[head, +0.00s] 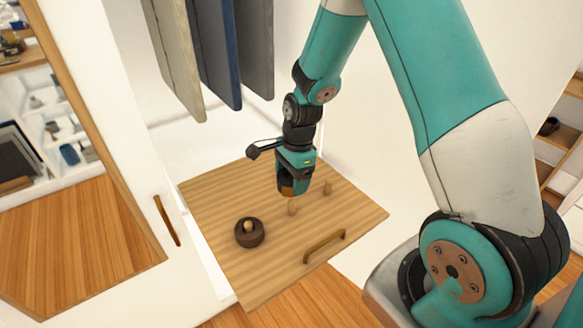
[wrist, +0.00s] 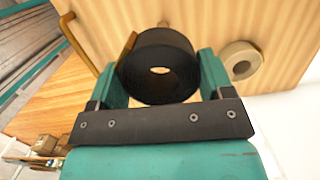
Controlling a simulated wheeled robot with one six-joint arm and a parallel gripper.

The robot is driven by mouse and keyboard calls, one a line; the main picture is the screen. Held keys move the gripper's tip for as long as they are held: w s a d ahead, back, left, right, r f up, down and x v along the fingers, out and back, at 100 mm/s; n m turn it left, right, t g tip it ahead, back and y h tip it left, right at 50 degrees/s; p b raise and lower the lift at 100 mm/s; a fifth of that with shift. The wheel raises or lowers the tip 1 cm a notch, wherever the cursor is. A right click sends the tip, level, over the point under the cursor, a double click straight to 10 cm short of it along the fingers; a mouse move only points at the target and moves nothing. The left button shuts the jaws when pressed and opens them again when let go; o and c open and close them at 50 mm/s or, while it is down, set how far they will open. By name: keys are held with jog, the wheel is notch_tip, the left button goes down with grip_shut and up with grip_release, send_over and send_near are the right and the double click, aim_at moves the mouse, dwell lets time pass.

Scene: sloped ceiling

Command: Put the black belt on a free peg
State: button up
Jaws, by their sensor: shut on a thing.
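My gripper (head: 293,187) is over the wooden pull-out board (head: 215,195). In the wrist view it (wrist: 158,85) is shut on the rolled black belt (wrist: 180,52), with one finger on each side. A brass-coloured piece (wrist: 127,46) shows at the roll's edge. The belt looks held above the board. In the head view, one bare wooden peg (head: 292,208) stands just below the gripper and another (head: 327,188) to its right. A peg tip (wrist: 163,23) shows past the belt in the wrist view. A dark brown roll (head: 249,239) sits around the front-left peg (head: 249,226).
A beige roll (wrist: 236,51) lies right of the belt in the wrist view; whether a peg fills it is unclear. The board's brass handle (head: 324,246) is at its front edge. Hanging garments (head: 215,50) are above the back. A white door (head: 110,60) stands left.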

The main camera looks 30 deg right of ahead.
aim_at(292, 204)
jog(key=shift+d+r+m, duration=0.15)
jog(key=shift+m, duration=0.95)
jog(key=shift+r+p, duration=0.1)
jog(key=shift+p, duration=0.25)
jog(key=shift+f+b, duration=3)
jog(key=shift+f, duration=2.3)
jog(key=o, duration=1)
